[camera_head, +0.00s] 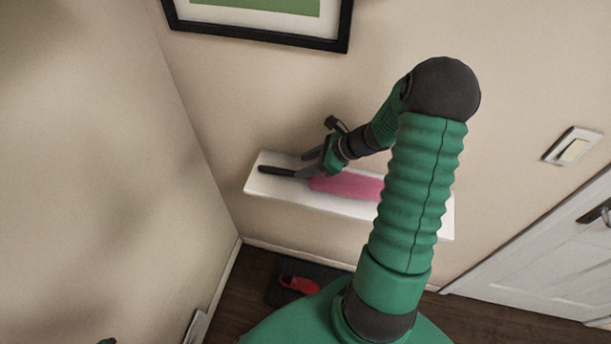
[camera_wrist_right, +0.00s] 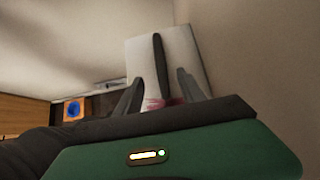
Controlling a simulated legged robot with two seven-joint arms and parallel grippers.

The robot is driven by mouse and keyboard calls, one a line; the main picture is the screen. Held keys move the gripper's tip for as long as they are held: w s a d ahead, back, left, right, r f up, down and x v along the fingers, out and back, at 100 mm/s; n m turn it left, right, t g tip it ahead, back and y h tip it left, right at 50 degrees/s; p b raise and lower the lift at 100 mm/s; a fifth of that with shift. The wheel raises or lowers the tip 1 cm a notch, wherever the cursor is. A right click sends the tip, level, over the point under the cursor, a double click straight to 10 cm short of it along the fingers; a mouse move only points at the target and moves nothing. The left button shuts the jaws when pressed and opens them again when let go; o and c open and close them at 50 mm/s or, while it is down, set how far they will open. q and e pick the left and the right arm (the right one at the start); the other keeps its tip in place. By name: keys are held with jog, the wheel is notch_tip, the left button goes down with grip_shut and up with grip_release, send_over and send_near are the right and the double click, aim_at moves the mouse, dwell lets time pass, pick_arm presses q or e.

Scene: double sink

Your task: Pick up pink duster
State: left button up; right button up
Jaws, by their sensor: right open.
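The pink duster (camera_head: 345,187) lies on a white wall shelf (camera_head: 417,222), its black handle (camera_head: 276,171) pointing left. My right arm hides the duster's right end in the head view. My right gripper (camera_head: 303,165) is open at the duster, near where the handle meets the pink part. In the right wrist view, the handle (camera_wrist_right: 159,62) shows between the two spread fingers, with a bit of pink (camera_wrist_right: 154,103) low between them. I cannot tell whether the fingers touch the duster.
The wall is right behind the shelf, with a black picture frame (camera_head: 262,36) above. A light switch (camera_head: 573,146) and a white door (camera_head: 545,265) are at the right. A red shoe (camera_head: 298,284) lies on a dark mat on the floor below. The shelf's left end is clear.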

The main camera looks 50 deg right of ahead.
aim_at(291, 171)
jog(key=x, duration=0.7)
jog(key=shift+d+f+p, duration=0.1)
jog(key=shift+d+p, duration=0.15)
jog(key=shift+p, duration=0.15)
jog(key=shift+a, duration=0.2)
jog(key=c, duration=0.4)
jog(key=shift+s+d, duration=0.1)
jog(key=shift+d, duration=0.05)
grip_shut()
